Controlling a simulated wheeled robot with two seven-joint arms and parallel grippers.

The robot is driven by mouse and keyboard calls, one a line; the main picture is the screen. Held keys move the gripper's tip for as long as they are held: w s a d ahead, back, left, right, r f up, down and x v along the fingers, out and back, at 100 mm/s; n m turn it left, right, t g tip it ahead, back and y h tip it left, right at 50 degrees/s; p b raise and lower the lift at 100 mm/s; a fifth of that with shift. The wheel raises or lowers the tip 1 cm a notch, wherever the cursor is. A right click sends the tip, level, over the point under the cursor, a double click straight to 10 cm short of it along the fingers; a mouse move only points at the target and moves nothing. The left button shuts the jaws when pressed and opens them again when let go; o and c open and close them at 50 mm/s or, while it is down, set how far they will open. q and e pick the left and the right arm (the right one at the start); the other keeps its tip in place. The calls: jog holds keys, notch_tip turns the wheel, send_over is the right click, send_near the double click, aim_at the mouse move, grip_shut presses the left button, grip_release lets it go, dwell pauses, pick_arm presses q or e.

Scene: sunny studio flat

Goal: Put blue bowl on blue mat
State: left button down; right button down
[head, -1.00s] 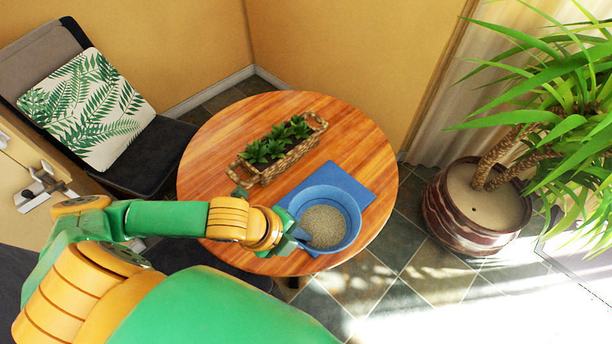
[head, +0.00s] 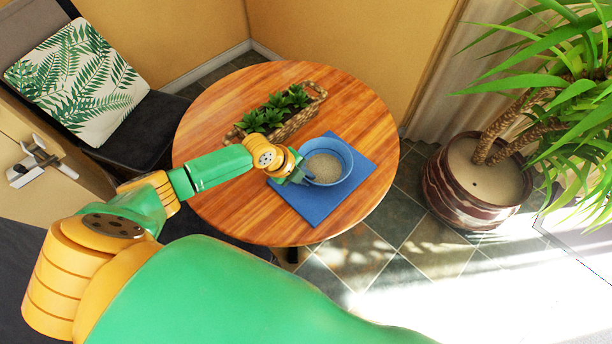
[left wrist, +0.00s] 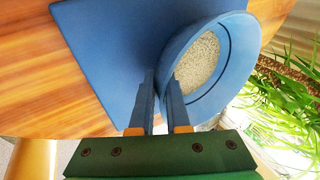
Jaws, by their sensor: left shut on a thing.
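The blue bowl (head: 340,181) has pale grainy contents and is upright in the head view. My left gripper (head: 300,177) is shut on the near left part of its rim. In the left wrist view the fingers (left wrist: 168,98) pinch the wall of the bowl (left wrist: 222,88). The square blue mat (head: 314,207) lies flat on the round table; it also shows in the left wrist view (left wrist: 110,55). The bowl overlaps the mat's far part and hides it. I cannot tell whether the bowl touches the mat. My right gripper is not in view.
The round wooden table (head: 215,135) also bears a wicker basket of green plants (head: 285,124), just behind the bowl. A chair with a leaf-print cushion (head: 75,85) stands at left. A large potted plant (head: 470,190) stands on the floor at right.

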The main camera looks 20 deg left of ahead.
pick_arm(q)
jog(key=c, duration=1.2)
grip_release()
jog(key=shift+s+a+r, duration=0.1)
jog(key=shift+a+r, duration=0.05)
jog(key=shift+r, duration=0.25)
jog(key=p+v, duration=0.1)
jog(key=v, duration=1)
jog(key=shift+s+r+p, duration=0.15)
jog(key=shift+p, duration=0.25)
